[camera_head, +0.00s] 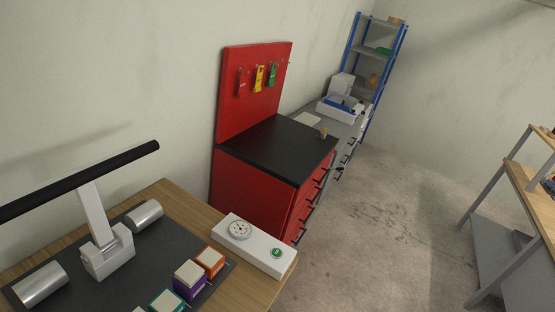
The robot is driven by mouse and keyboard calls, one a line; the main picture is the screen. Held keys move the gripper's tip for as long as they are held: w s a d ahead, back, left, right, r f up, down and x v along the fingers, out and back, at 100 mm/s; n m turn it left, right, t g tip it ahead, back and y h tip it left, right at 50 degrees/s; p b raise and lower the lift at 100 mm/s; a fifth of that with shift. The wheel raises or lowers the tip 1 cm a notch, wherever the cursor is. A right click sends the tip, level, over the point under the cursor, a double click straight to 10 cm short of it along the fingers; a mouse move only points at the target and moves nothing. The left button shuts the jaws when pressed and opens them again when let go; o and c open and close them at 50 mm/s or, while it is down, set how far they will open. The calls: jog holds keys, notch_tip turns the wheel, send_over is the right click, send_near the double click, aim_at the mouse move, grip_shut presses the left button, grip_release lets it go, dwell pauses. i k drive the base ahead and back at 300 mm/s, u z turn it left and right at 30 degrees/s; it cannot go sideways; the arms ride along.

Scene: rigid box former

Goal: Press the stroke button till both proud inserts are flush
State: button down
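A round green button (277,252) sits on the right end of a white control box (256,262) on the wooden table. A round white dial (240,229) is on the box's left part. On a dark mat (110,288) stand small boxes with cream tops: an orange box (210,262), a purple box (189,281) and a teal box (166,301) cut by the lower edge. The purple box's cream top appears raised; I cannot tell exactly how far each insert stands up. Another cream top is partly cut off at the bottom. My gripper is not in view.
A white stand (100,215) with a black bar (80,180) rises over the mat, between two metal cylinders (144,215) (40,285). A red tool cabinet (255,190) stands behind the table. Open floor (385,220) lies right; a workbench (525,205) is beyond.

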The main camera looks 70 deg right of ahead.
aim_at(276, 252)
jog(key=z, duration=1.1)
jog(key=i, duration=0.75)
jog(key=z, duration=0.7)
